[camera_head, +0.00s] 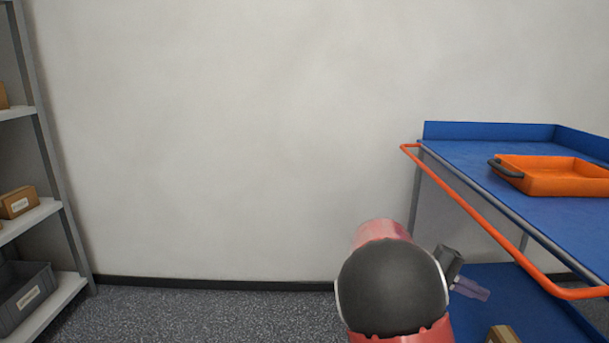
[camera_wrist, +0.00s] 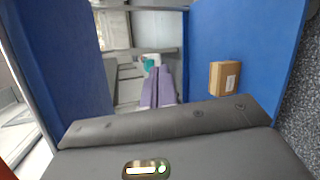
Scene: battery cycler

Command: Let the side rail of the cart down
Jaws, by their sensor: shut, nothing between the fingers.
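The cart (camera_head: 427,151) stands at the right in the head view, with a blue top and a blue lower shelf (camera_head: 535,312). Its orange side rail (camera_head: 470,205) runs along the near long side, about level with the top and standing out from its edge. My gripper (camera_head: 480,290) is lower than the rail in the picture, in front of the lower shelf, and does not appear to touch the rail. In the wrist view the purple fingers (camera_wrist: 158,80) are together and empty. An orange patch at that view's lower left corner may be the rail.
An orange tray (camera_head: 560,178) with a dark handle lies on the cart top. A cardboard box (camera_wrist: 224,77) sits on the lower shelf. A grey shelf unit (camera_head: 45,140) with boxes and a bin (camera_head: 25,296) stands at the left. Open carpet lies between.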

